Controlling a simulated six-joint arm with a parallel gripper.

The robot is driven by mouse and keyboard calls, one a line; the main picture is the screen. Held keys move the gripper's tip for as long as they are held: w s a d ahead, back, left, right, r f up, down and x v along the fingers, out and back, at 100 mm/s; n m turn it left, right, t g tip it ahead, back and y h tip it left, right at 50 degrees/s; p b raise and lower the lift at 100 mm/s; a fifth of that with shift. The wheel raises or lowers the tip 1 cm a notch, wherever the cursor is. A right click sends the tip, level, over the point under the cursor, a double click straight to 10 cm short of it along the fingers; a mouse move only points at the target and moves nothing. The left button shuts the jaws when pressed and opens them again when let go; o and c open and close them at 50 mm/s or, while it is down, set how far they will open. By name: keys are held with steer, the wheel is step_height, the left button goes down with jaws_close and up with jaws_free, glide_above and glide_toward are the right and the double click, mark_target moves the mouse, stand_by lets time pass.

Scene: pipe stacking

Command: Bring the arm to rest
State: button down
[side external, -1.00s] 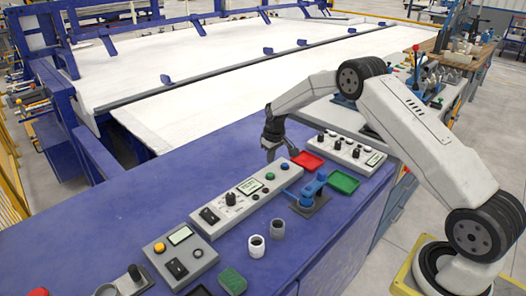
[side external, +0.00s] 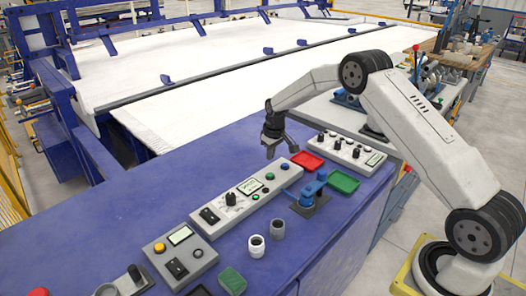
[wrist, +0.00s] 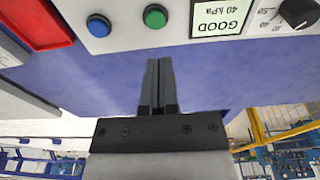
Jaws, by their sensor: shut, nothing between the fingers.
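My gripper (side external: 272,143) hangs in the air over the blue table, behind the control panel with the small screen, at the end of my raised arm. In the wrist view my gripper (wrist: 159,62) shows its two fingers together, with nothing between them. A white pipe piece (side external: 256,246) and a grey pipe piece (side external: 278,229) stand upright and apart on the table, in front of that panel. They do not show in the wrist view.
The control panel (side external: 226,212) lies close to my gripper, and its screen reads GOOD in the wrist view (wrist: 221,17). A red tray (side external: 307,159), a green tray (side external: 343,181) and a blue clamp (side external: 312,190) stand to the right. The blue tabletop (side external: 130,213) is clear at left.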

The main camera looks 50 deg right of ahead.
steer(key=s+a+r, duration=0.3)
steer(key=s+a, duration=0.1)
steer(key=s, duration=0.5)
steer(key=s+a+r, duration=0.3)
steer(key=s+a, duration=0.2)
steer(key=s, duration=0.5)
steer(key=s+a+r+t, duration=0.1)
steer(key=s+a+r, duration=0.2)
steer(key=s, duration=0.7)
steer(key=shift+s+a, duration=0.15)
steer(key=shift+a, duration=1.1)
